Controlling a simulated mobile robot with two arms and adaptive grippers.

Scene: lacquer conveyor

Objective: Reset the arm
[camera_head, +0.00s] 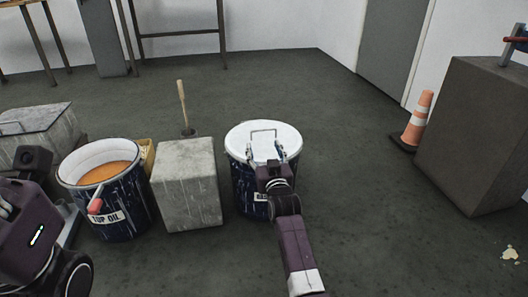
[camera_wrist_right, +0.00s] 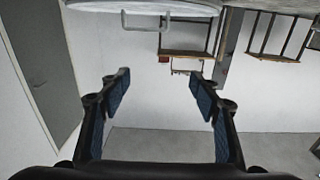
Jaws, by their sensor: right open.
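My right arm reaches up from the bottom of the head view. Its gripper (camera_head: 268,163) is over the near edge of a white lid (camera_head: 248,135) on a dark blue barrel (camera_head: 245,185). In the right wrist view the gripper (camera_wrist_right: 158,78) has its two fingers spread with nothing between them. The lid (camera_wrist_right: 180,7) and its wire handle (camera_wrist_right: 145,22) show at the top there, apart from the fingertips. Part of my left arm shows at the left edge of the head view; its fingers cannot be seen.
An open barrel (camera_head: 120,205) of orange contents stands left, with a red-ended handle (camera_head: 95,206) at its front. A concrete block (camera_head: 187,190) stands between the barrels. A traffic cone (camera_head: 417,120) and a large box (camera_head: 480,140) stand right. The floor between is clear.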

